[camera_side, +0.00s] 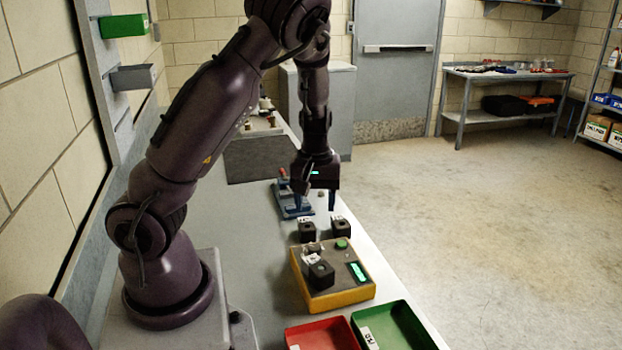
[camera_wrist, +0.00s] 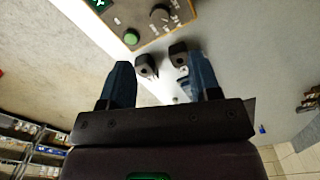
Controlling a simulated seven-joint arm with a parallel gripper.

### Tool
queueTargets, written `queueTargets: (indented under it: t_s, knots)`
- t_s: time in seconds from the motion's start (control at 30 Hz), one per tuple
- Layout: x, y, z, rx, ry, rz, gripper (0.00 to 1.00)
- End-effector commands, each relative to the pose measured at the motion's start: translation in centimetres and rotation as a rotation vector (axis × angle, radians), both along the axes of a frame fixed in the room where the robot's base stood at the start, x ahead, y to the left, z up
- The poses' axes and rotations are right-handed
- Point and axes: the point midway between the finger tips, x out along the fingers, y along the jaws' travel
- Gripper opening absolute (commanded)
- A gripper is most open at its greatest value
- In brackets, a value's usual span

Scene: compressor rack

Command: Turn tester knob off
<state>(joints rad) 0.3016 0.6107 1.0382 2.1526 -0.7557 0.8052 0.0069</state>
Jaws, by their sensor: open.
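The tester (camera_side: 336,289) is a yellow box with a grey top on the bench. Its dark round knob (camera_side: 313,247) sits on the top beside white markings, left of a green button (camera_side: 341,243). The lit green screen (camera_side: 357,271) is at the right. In the wrist view the knob (camera_wrist: 160,13) is at the top edge, near the green button (camera_wrist: 131,37); its setting is too small to read. A black block (camera_side: 320,274) sits on the tester's near part. My gripper (camera_side: 318,194) is open and empty, pointing down, beyond the tester and apart from it.
Two black blocks (camera_side: 307,232) (camera_side: 340,227) stand on the bench between my gripper and the tester. A blue fixture (camera_side: 292,204) stands by my fingers. Red (camera_side: 322,335) and green (camera_side: 392,328) trays lie at the near end. Right of the bench edge is open floor.

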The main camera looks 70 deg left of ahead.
Motion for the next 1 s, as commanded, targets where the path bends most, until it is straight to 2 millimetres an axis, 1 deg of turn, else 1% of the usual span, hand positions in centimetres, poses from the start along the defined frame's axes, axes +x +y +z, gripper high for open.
queueTargets:
  t_s: [0.03, 0.07, 0.5, 0.77, 0.8, 1.0]
  knots:
    - [0.2, -0.1, 1.1, 0.001, -0.007, -0.004, 0.57]
    - [0.1, 0.0, 1.7, 0.001, -0.007, -0.004, 0.57]
    - [0.0, -0.1, 1.3, 0.021, 0.012, 0.522, 0.57]
    - [0.1, -0.1, 1.6, 0.001, -0.001, 0.785, 0.57]
    - [-0.1, 0.2, 1.2, -0.002, 0.0, 0.796, 0.57]
    - [-0.1, 0.1, -2.7, 0.002, 0.005, 0.789, 0.57]
